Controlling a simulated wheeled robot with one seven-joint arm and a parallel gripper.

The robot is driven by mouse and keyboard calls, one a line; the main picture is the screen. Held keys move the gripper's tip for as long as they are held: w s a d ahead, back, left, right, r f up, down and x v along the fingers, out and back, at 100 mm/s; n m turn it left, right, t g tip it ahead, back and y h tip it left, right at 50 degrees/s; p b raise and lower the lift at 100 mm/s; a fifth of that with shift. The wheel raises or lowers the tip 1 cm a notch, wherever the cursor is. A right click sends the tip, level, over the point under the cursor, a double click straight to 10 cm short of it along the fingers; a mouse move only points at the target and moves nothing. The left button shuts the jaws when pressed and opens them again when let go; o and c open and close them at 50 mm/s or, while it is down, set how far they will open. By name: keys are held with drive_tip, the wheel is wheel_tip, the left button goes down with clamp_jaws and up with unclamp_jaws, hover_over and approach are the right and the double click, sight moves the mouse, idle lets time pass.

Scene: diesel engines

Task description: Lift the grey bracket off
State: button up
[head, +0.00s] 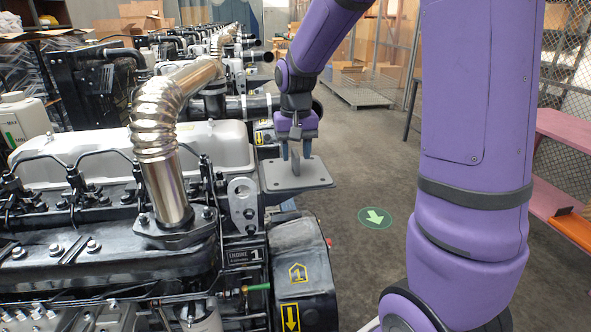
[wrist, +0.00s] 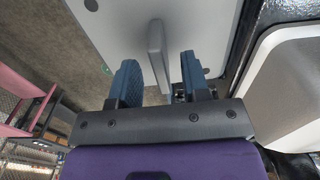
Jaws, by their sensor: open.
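The grey bracket (head: 311,177) is a flat plate with corner holes and an upright tab in its middle. In the head view it sits level at the right side of the engine marked 1 (head: 120,230). My gripper (head: 296,152) is above the plate, pointing down, with its fingers on either side of the tab. In the wrist view the bracket (wrist: 205,25) lies under my gripper (wrist: 158,80), and the tab stands between the two blue fingers with a gap on each side. The fingers are open. The plate's underside is hidden.
A silver exhaust pipe (head: 160,150) rises from the engine left of my gripper. More engines stand in a row behind. A green floor marker (head: 375,218) lies on open floor to the right. Pink shelving (head: 565,130) stands at the far right.

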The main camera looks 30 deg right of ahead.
sight(296, 152)
drive_tip(key=shift+f, duration=1.5)
clamp_jaws()
drive_tip(key=shift+r, duration=0.1)
drive_tip(key=shift+r, duration=0.5)
drive_tip(key=r, duration=0.1)
drive_tip(key=s+r, duration=0.1)
drive_tip(key=shift+a+r, duration=0.25)
drive_tip(key=shift+r, duration=0.05)
drive_tip(key=s+a, duration=0.3)
drive_tip(key=s, duration=0.4)
drive_tip(key=s+a+r, duration=0.1)
drive_tip(key=s+a, duration=0.1)
drive_tip(key=s, duration=0.4)
drive_tip(key=shift+s+a+r, duration=0.15)
drive_tip(key=shift+s+a, duration=0.2)
drive_tip(key=shift+a, duration=0.05)
